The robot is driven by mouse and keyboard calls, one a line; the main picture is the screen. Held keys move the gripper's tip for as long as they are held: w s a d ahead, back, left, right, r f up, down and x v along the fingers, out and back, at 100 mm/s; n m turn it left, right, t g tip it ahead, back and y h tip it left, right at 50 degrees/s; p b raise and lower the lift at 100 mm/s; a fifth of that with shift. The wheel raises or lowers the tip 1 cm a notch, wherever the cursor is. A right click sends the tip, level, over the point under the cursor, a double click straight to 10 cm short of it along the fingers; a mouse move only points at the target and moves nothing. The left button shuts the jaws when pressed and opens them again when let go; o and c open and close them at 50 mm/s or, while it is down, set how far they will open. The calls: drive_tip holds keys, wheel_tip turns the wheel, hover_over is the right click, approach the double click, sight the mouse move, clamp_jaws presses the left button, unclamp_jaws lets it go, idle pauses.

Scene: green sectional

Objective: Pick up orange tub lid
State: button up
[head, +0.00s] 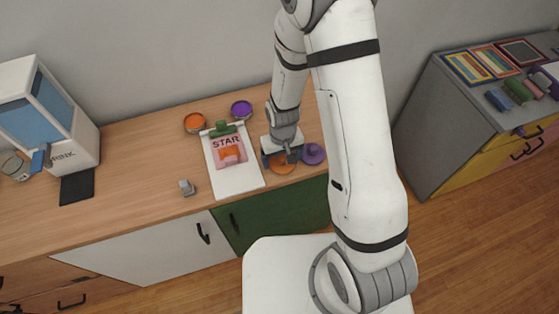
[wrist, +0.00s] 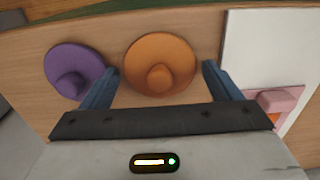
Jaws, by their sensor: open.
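The orange tub lid (wrist: 160,52) is a round disc with a raised knob, lying flat on the wooden counter. In the wrist view it sits between and beyond the two blue fingertips of my gripper (wrist: 160,78), which is open and empty. In the head view my gripper (head: 281,158) is low over the counter, and the orange lid (head: 282,167) shows partly beneath it. I cannot tell whether the fingers touch the lid.
A purple lid (wrist: 75,70) lies close beside the orange one, near one finger. A clipboard (head: 242,183) with a pink STAR card is on the other side. Orange (head: 194,122) and purple (head: 241,108) tubs stand behind. The counter's front edge is close.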

drive_tip(key=shift+f, duration=0.25)
drive_tip(key=c, duration=0.7)
drive_tip(key=shift+r, duration=0.1)
